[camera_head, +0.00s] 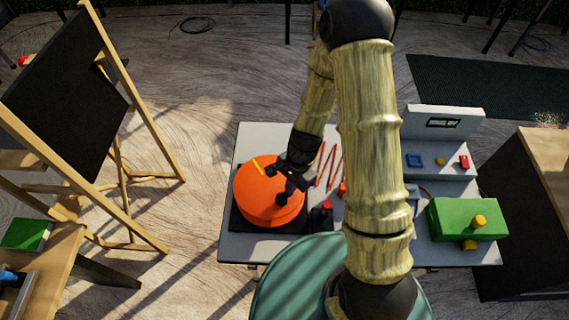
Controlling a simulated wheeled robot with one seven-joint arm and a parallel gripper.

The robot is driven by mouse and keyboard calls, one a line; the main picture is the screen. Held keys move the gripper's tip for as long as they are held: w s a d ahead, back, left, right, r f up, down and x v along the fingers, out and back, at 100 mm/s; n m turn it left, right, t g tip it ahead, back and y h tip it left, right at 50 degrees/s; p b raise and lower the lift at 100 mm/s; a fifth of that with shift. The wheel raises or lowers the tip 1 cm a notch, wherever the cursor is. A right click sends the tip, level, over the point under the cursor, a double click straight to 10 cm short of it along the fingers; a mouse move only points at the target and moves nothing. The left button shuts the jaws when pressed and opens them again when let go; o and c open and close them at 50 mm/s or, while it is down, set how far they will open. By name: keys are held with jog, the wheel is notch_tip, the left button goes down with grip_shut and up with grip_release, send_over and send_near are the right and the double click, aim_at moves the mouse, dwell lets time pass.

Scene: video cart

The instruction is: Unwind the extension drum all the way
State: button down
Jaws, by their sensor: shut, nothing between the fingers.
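The extension drum (262,208) is a round orange drum with a yellow mark on top. It sits on a black base at the left end of the grey cart top (245,248). My gripper (281,184) is shut and empty, over the right part of the drum's top. A dark knob or handle shows close below the gripper; I cannot tell whether they touch. An orange zigzag cable (328,165) lies on the cart right of the drum, partly hidden by my arm.
A green box (464,219) with yellow knobs and a grey panel (442,125) with a small display stand on the cart's right. A small black object (321,215) stands beside the drum. A wooden easel (120,140) is at left, a wooden-topped table (546,165) at right.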

jog(key=w+d+p, duration=0.1)
jog(key=w+d, duration=0.1)
jog(key=d, duration=0.1)
jog(key=shift+w, duration=0.35)
jog(key=v, duration=1)
jog(key=s+d+r+n+t+h, duration=0.1)
jog(key=s+d+r+n+t, duration=0.1)
jog(key=r+n, duration=0.3)
jog(key=s+d+r+n+t+h, duration=0.1)
jog(key=s+d+r+n+t, duration=0.1)
jog(key=s+r+n, duration=0.3)
notch_tip(320, 180, up, 2)
jog(key=shift+d, duration=0.6)
jog(key=shift+s, duration=0.1)
